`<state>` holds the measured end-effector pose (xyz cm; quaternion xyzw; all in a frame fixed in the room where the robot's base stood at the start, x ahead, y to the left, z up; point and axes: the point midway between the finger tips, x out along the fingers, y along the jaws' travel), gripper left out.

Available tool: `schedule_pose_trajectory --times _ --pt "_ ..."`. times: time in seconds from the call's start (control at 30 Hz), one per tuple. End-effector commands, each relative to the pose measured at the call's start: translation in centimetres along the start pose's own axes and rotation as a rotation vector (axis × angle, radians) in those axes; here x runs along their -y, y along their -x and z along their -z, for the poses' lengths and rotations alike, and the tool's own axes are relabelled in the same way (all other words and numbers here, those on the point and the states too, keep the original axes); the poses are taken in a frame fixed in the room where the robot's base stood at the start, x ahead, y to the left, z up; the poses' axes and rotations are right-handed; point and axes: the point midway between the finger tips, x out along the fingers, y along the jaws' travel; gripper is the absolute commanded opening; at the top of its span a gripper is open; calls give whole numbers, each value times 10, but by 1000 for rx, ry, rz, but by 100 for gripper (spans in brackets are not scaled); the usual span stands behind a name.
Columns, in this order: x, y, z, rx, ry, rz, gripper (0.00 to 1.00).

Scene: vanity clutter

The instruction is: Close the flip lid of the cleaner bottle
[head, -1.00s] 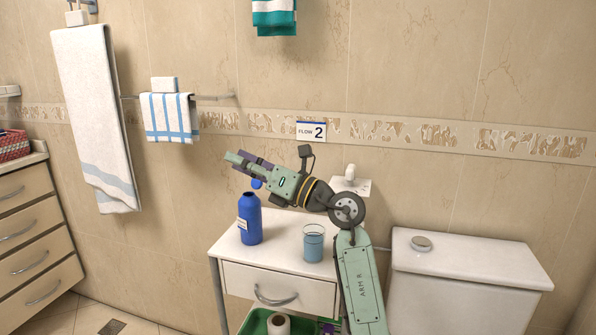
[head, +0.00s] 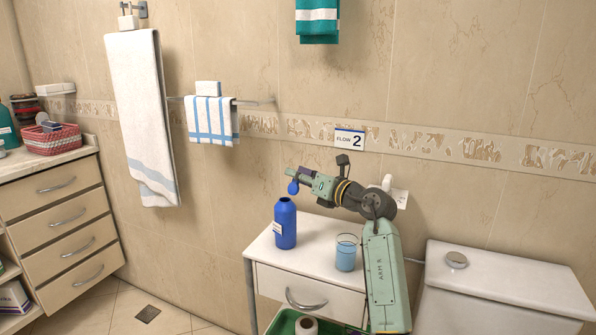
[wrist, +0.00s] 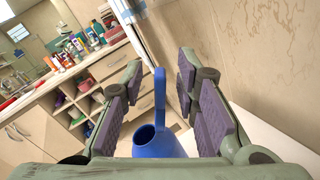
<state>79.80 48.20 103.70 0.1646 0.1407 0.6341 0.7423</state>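The cleaner bottle (head: 285,228) is blue with a white label and stands upright on the white cabinet. Its blue flip lid (head: 293,188) is open, standing up above the neck. The wrist view shows the round open mouth of the bottle (wrist: 150,140) and the lid (wrist: 160,95) as a thin upright piece at its edge. My gripper (head: 296,174) is just above the bottle, at the lid. In the wrist view, my gripper (wrist: 160,90) is open, with one purple-padded finger on each side of the lid and a gap to both.
A glass of blue liquid (head: 346,253) stands right of the bottle on the cabinet top (head: 318,236). The toilet tank (head: 500,280) is further right. Towels (head: 145,120) hang on the wall behind. A drawer unit (head: 55,205) stands at the left.

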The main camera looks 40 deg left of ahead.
Motion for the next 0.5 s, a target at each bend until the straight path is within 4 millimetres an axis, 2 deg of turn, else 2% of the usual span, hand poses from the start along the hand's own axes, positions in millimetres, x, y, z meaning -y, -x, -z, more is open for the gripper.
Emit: schedule_pose_trajectory --times 0.37,0.5 --pt "0 -6 0 0 1 0 28" --pt "0 -6 0 0 0 0 19"
